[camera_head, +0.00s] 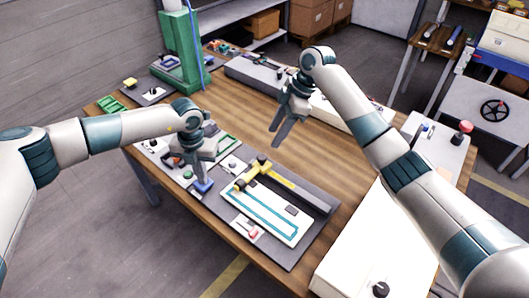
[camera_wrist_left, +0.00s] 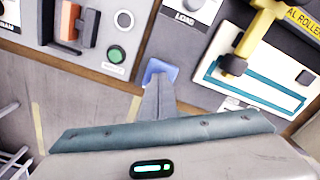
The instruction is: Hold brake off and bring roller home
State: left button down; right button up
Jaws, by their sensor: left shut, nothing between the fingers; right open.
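The yellow roller piece (camera_head: 250,173) with black knobs lies across the far left end of a white panel (camera_head: 262,219) with a teal outline. In the left wrist view the yellow piece (camera_wrist_left: 251,40) and its black knob (camera_wrist_left: 233,66) are at the upper right. A blue pad (camera_head: 203,187) sits at the board's front edge, left of the panel. My left gripper (camera_head: 202,180) is shut and empty, pointing down with its tips at the blue pad (camera_wrist_left: 159,69); contact looks likely but is partly hidden. My right gripper (camera_head: 283,128) is open and empty above the table, beyond the panel.
A yellow label strip (camera_head: 296,189) runs behind the panel. A green button (camera_wrist_left: 116,54) is left of the blue pad. A green post (camera_head: 181,48) stands at the back left. The wooden table centre is clear.

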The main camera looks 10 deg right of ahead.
aim_at(262, 156)
jog(key=x, duration=0.9)
jog(key=shift+a+f, duration=0.1)
jog(key=shift+f, duration=0.2)
